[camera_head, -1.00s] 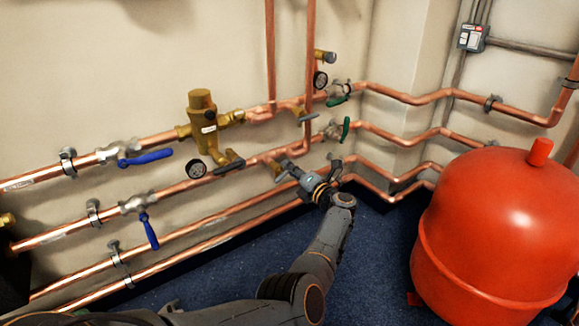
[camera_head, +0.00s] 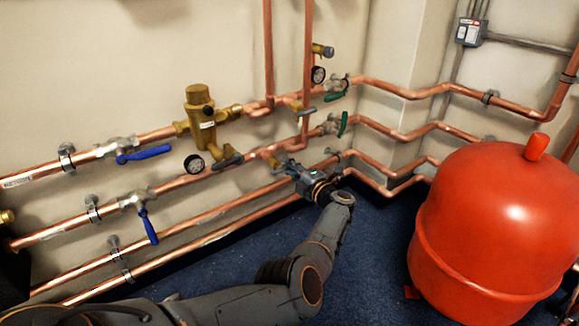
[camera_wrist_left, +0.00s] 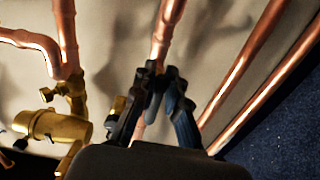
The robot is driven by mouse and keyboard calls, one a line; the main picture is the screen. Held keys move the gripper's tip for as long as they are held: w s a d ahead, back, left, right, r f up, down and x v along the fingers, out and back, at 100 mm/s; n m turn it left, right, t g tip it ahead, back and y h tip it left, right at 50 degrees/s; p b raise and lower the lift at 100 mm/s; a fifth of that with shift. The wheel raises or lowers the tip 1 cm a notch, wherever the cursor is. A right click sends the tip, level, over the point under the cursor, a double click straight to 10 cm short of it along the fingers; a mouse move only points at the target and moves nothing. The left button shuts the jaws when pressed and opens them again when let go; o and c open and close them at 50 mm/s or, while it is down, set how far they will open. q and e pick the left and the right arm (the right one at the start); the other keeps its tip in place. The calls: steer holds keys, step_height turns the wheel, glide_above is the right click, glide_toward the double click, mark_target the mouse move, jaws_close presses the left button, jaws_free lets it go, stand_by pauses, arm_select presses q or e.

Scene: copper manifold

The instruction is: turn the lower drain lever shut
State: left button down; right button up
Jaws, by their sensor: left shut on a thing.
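My left gripper (camera_head: 287,165) is at the lower brass drain fitting (camera_head: 269,151), in front of the middle copper pipe run. It also shows in the left wrist view (camera_wrist_left: 160,82), with its dark fingers close together. The fingers are shut on the lower drain lever, which they almost wholly hide, so its exact angle cannot be told. A bit of brass shows beside the fingers in the left wrist view. My right gripper is not in view.
Blue levers (camera_head: 145,154) are at the left and green levers (camera_head: 343,124) right of the gripper. A brass valve (camera_head: 200,112) and a gauge (camera_head: 194,164) sit to the left. A red tank (camera_head: 490,225) stands at the right. Blue floor (camera_head: 380,265) is open between arm and tank.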

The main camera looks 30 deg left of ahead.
arm_select(q)
steer(key=shift+f, duration=0.1)
steer(key=c, duration=1.4)
jaws_free()
step_height(320, 180, up, 10)
